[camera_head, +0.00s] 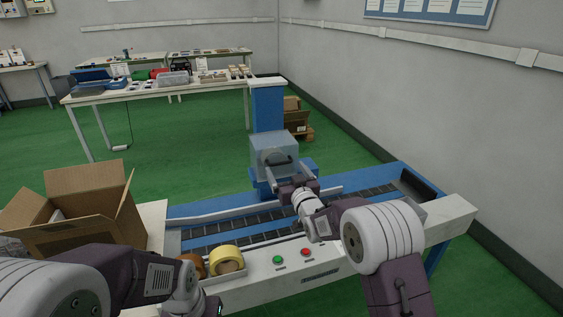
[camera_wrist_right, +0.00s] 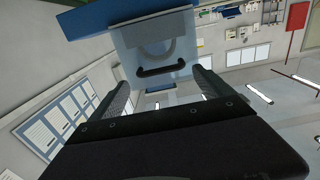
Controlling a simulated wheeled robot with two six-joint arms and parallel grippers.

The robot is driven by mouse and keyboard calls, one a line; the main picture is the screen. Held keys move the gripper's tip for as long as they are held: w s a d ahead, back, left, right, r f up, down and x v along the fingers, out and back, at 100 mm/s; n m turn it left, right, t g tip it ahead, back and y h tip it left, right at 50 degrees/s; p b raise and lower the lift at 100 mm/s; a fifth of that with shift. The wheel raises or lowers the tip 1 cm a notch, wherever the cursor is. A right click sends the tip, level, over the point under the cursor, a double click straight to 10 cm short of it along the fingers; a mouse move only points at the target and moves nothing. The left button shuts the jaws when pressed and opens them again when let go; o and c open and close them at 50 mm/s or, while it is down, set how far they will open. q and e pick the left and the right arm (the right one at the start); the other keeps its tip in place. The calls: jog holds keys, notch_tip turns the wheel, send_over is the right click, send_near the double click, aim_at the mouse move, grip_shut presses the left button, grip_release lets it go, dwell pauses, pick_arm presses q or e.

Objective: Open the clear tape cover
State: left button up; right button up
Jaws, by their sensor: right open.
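The clear tape cover (camera_head: 262,141) is a see-through box on the blue taping machine, and it looks shut. It also shows in the right wrist view (camera_wrist_right: 128,42), with a black bar handle (camera_wrist_right: 168,70) on its face. A round shape shows behind the clear wall. My right gripper (camera_head: 292,172) is open and empty, right in front of the cover. In the right wrist view its two fingers (camera_wrist_right: 164,88) stand either side of the handle, which lies just beyond the tips. Contact cannot be told. My left arm is at the lower left; its fingers do not show.
The blue conveyor (camera_head: 205,242) runs beneath the machine, with a white rail alongside. Tape rolls (camera_head: 226,261) and green and red buttons (camera_head: 306,252) sit on the front ledge. An open cardboard box (camera_head: 85,240) stands at left. A cluttered table (camera_head: 105,97) is behind.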

aim_at(282, 163)
jog(key=x, duration=0.5)
jog(key=shift+w+a+f, duration=0.1)
jog(key=shift+c, duration=0.3)
